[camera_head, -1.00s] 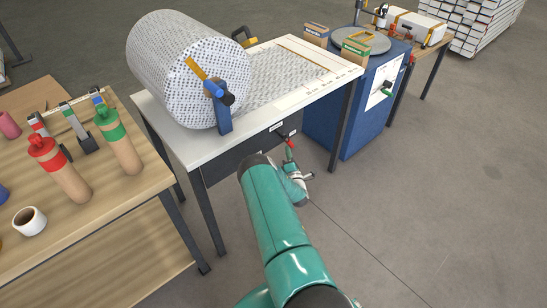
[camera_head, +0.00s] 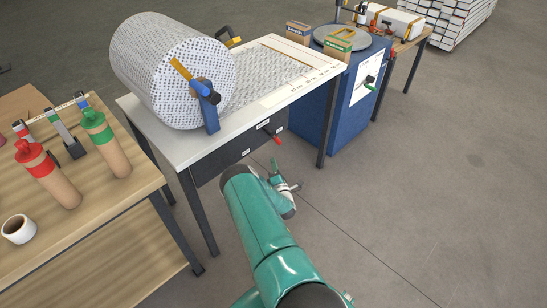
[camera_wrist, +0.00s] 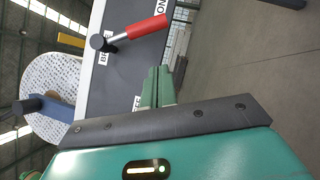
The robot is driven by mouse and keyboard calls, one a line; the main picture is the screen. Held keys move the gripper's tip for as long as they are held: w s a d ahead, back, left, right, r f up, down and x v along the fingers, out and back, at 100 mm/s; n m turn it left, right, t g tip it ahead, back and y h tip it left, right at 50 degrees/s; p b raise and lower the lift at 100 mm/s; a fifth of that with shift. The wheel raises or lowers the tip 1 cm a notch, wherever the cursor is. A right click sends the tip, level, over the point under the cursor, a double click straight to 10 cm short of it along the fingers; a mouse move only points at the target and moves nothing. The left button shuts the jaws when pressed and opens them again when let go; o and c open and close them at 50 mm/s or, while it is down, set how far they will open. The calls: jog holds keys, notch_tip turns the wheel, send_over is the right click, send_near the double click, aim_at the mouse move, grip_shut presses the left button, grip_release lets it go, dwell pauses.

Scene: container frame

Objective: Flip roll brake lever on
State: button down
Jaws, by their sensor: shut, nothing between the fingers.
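The brake lever (camera_head: 276,138) has a red grip on a short metal rod. It sits on the dark front panel (camera_head: 228,163) under the white table's top. In the wrist view the lever (camera_wrist: 147,26) slants from its dark pivot towards the upper right, its red end close to the "ON" label. Another label, apparently "OFF", is partly hidden behind my fingers. My gripper (camera_head: 277,172) is below the lever in the head view. In the wrist view its green fingers (camera_wrist: 160,86) are together and empty, apart from the red grip.
A large patterned roll (camera_head: 172,70) with a blue and yellow bracket lies on the white table (camera_head: 180,142). A wooden table (camera_head: 120,207) with red and green bottles stands left. A blue cabinet (camera_head: 318,103) stands behind right. The floor at right is clear.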

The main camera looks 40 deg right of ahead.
jog(key=v, duration=0.6)
jog(key=shift+s+f, duration=0.2)
jog(key=shift+f, duration=0.05)
jog(key=shift+a, duration=0.15)
jog(key=shift+s, duration=0.1)
